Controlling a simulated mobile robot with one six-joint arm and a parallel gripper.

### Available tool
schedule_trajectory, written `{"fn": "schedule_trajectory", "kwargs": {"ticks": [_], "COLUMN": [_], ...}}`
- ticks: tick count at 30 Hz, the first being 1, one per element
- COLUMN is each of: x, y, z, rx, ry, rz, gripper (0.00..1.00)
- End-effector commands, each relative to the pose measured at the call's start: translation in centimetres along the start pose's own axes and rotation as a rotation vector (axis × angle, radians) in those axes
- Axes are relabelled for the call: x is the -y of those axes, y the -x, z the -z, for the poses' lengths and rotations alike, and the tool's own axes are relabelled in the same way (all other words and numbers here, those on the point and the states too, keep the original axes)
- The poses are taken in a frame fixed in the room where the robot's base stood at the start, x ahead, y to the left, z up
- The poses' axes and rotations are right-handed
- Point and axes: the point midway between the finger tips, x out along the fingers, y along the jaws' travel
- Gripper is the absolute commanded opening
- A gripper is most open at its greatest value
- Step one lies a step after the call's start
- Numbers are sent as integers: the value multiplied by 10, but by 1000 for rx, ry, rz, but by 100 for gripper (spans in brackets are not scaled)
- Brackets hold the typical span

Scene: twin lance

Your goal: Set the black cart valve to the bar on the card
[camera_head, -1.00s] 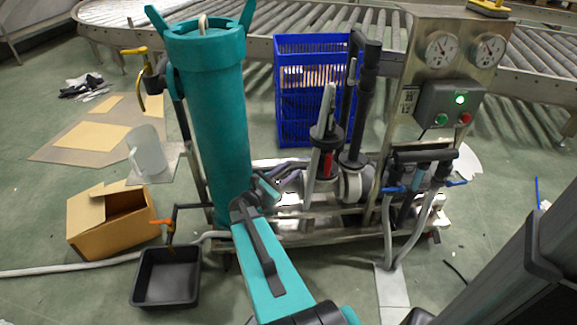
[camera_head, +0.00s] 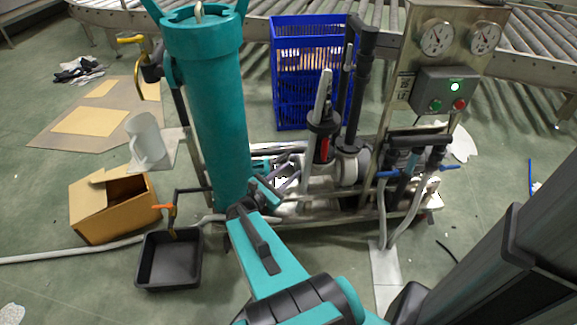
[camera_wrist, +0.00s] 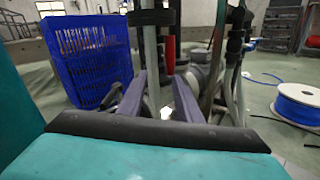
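The cart carries a teal cylinder (camera_head: 215,110), a gauge panel (camera_head: 462,62) and black pipework (camera_head: 362,75). A black fitting with a long grey lever (camera_head: 323,95) and a red part stands mid-cart; its red grip (camera_wrist: 168,40) shows in the wrist view. I cannot tell for sure which part is the black cart valve. A small card or label (camera_head: 405,86) is on the panel's left edge, too small to read. My gripper (camera_head: 282,172) is low beside the cylinder, left of the lever. In the wrist view its two fingers (camera_wrist: 158,85) are apart with nothing between them.
A blue crate (camera_head: 295,105) stands behind the cart. Blue-handled valves (camera_head: 388,174) are at right. A black tray (camera_head: 170,262), a cardboard box (camera_head: 110,210) and a white jug (camera_head: 145,140) are at left. A blue-wound spool (camera_wrist: 302,103) is right in the wrist view.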

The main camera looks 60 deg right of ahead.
Motion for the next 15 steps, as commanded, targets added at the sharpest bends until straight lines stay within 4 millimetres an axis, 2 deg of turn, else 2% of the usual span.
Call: {"fn": "schedule_trajectory", "kwargs": {"ticks": [15], "x": [8], "y": [8], "z": [-2], "rx": [-1], "ry": [0], "rz": [-2], "gripper": [32]}}
